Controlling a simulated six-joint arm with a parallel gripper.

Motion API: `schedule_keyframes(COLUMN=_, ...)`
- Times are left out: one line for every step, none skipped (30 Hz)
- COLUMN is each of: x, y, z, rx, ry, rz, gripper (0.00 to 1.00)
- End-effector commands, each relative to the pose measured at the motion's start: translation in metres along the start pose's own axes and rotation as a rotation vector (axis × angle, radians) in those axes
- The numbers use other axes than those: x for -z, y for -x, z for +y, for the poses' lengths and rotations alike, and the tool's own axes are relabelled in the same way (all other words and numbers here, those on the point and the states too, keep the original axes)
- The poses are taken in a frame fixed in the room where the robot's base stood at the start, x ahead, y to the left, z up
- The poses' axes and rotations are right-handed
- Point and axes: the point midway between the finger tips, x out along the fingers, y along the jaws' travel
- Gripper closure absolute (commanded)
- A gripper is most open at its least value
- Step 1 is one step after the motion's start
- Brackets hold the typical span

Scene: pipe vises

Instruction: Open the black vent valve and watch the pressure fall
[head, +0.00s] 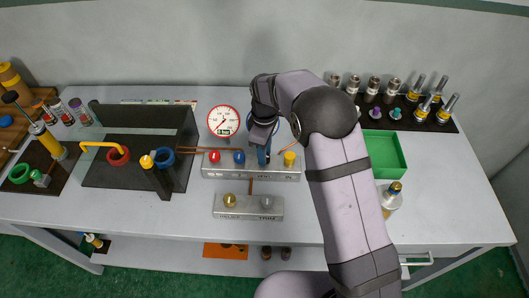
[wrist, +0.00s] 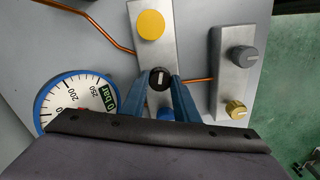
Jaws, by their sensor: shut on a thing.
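The black vent valve (wrist: 160,78) is a round knob with a white line on top, between the yellow and blue knobs on the grey manifold block (head: 207,171). My gripper (head: 263,156) is lowered over the block, and its blue fingers (wrist: 160,84) are shut on the black knob from both sides. In the head view my gripper hides the knob. The round pressure gauge (head: 223,121) stands behind the block.
The block also carries a red knob (head: 215,156), a blue knob (head: 239,157) and a yellow knob (head: 289,158). A smaller block (head: 248,212) with gold and grey knobs lies in front.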

Motion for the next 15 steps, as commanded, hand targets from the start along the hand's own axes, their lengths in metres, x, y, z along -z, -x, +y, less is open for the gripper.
schedule_keyframes(x=0.0014, y=0.0013, z=0.0009, rx=-0.003, ry=0.026, rz=0.004, gripper=0.95)
schedule_keyframes(x=0.0014, y=0.0013, z=0.0009, rx=-0.003, ry=0.043, rz=0.004, gripper=0.95)
schedule_keyframes(x=0.0014, y=0.0014, z=0.0009, rx=-0.003, ry=0.063, rz=0.004, gripper=0.95)
schedule_keyframes(x=0.0014, y=0.0014, z=0.0009, rx=-0.003, ry=0.076, rz=0.004, gripper=0.95)
schedule_keyframes(x=0.0015, y=0.0014, z=0.0009, rx=-0.003, ry=0.088, rz=0.004, gripper=0.95)
schedule_keyframes(x=0.0015, y=0.0015, z=0.0009, rx=-0.003, ry=0.103, rz=0.004, gripper=0.95)
schedule_keyframes(x=0.0015, y=0.0015, z=0.0008, rx=-0.003, ry=0.112, rz=0.004, gripper=0.95)
schedule_keyframes(x=0.0015, y=0.0015, z=0.0008, rx=-0.003, ry=0.121, rz=0.004, gripper=0.95)
schedule_keyframes(x=0.0016, y=0.0016, z=0.0009, rx=-0.003, ry=0.131, rz=0.005, gripper=0.95)
schedule_keyframes(x=0.0016, y=0.0016, z=0.0008, rx=-0.003, ry=0.136, rz=0.005, gripper=0.95)
schedule_keyframes(x=0.0016, y=0.0016, z=0.0008, rx=-0.003, ry=0.141, rz=0.005, gripper=0.95)
schedule_keyframes(x=0.0016, y=0.0016, z=0.0008, rx=-0.004, ry=0.147, rz=0.005, gripper=0.95)
schedule_keyframes(x=0.0017, y=0.0016, z=0.0008, rx=-0.004, ry=0.15, rz=0.005, gripper=0.95)
schedule_keyframes(x=0.0017, y=0.0017, z=0.0008, rx=-0.004, ry=0.153, rz=0.005, gripper=0.95)
schedule_keyframes(x=0.0017, y=0.0017, z=0.0008, rx=-0.004, ry=0.155, rz=0.005, gripper=0.95)
